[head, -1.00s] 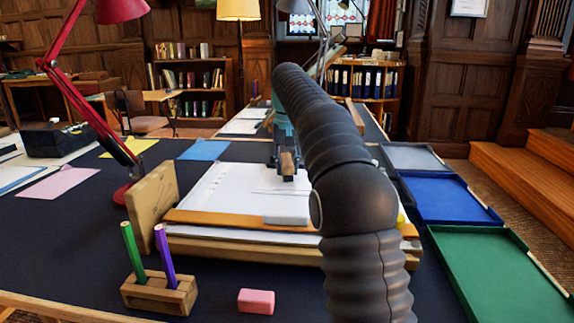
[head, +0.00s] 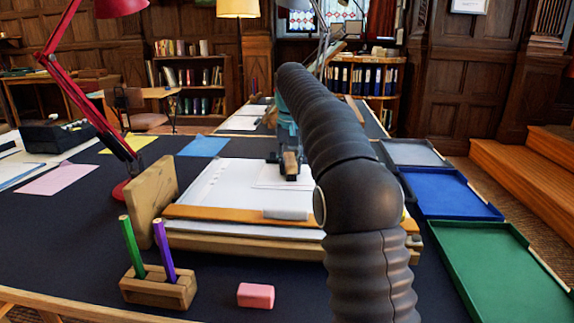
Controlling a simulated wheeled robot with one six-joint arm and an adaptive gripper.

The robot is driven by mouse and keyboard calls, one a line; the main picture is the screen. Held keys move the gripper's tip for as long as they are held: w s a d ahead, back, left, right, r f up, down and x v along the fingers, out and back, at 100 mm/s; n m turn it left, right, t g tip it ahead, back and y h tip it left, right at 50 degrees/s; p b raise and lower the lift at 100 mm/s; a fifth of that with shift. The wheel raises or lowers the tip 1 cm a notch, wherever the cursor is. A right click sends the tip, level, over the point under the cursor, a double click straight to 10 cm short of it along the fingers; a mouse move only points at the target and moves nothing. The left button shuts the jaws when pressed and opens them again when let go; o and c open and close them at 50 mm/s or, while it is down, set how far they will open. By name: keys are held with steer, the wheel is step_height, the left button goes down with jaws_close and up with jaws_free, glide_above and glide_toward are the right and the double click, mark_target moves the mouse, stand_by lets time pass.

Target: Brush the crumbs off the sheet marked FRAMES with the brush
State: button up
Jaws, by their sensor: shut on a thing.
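My gripper (head: 289,157) is over the far part of the drafting board (head: 290,244). It is shut on the brush (head: 291,165), whose pale wooden part shows between the fingers. The bristles are too small to make out. White paper (head: 215,190) covers the board, and a smaller white sheet (head: 272,181) lies under and in front of the brush. I cannot read the word FRAMES on either, and no crumbs can be made out. I cannot tell whether the brush touches the paper. My arm hides the board's right side.
A wooden straightedge (head: 220,214) with a grey block (head: 285,214) crosses the board's near part. An upright wooden panel (head: 152,200), red lamp (head: 108,140), pencil holder (head: 158,289) and pink eraser (head: 256,295) surround it. Blue (head: 440,192) and green (head: 495,270) trays stand right.

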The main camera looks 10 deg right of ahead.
steer(key=shift+s+d+f, duration=0.1)
steer(key=shift+s+d, duration=0.15)
steer(key=shift+d, duration=0.5)
steer(key=shift+s+d, duration=0.25)
steer(key=shift+d, duration=0.5)
steer(key=shift+s+d+f, duration=0.1)
steer(key=shift+s+d, duration=0.15)
steer(key=shift+d, duration=0.5)
steer(key=shift+w+d+r+p, duration=0.2)
steer(key=shift+w+r+p, duration=0.05)
steer(key=shift+w+p, duration=0.35)
steer(key=shift+a+f, duration=0.1)
steer(key=shift+f, duration=0.05)
steer(key=shift+w+a, duration=0.25)
steer(key=shift+a, duration=0.4)
steer(key=shift+w+a, duration=0.2)
steer(key=shift+a, duration=0.45)
steer(key=shift+w+a, duration=0.25)
steer(key=shift+a, duration=0.4)
steer(key=shift+w+a, duration=0.2)
steer(key=shift+a, duration=0.45)
steer(key=shift+r, duration=3.05)
